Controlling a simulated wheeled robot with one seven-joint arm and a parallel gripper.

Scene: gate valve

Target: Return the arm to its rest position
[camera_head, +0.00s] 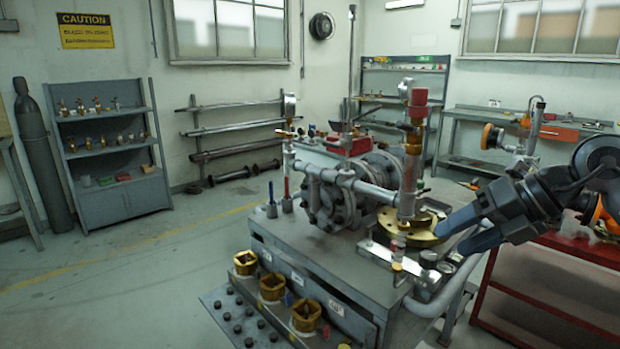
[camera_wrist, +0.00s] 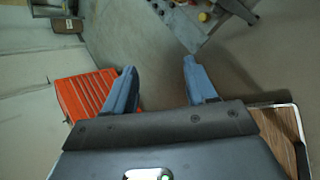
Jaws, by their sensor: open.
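My gripper (camera_head: 458,232) is on the right of the head view, its two blue-grey fingers apart and pointing left toward the valve bench. In the wrist view the fingers (camera_wrist: 158,85) are spread with nothing between them, and the floor shows beyond. The gate valve assembly (camera_head: 345,190), grey with pipes and gauges, stands on the grey bench (camera_head: 300,262). A brass flange (camera_head: 420,226) lies on the bench, just left of the fingertips in the picture. I cannot tell how far the fingers are from it in depth.
A red-framed cart (camera_head: 555,275) stands at right, below my arm. A red ribbed object (camera_wrist: 85,95) is beside the left finger in the wrist view. Brass fittings (camera_head: 272,287) line the bench's front. Shelves (camera_head: 112,150) and a gas cylinder (camera_head: 45,150) stand at left; the floor between is clear.

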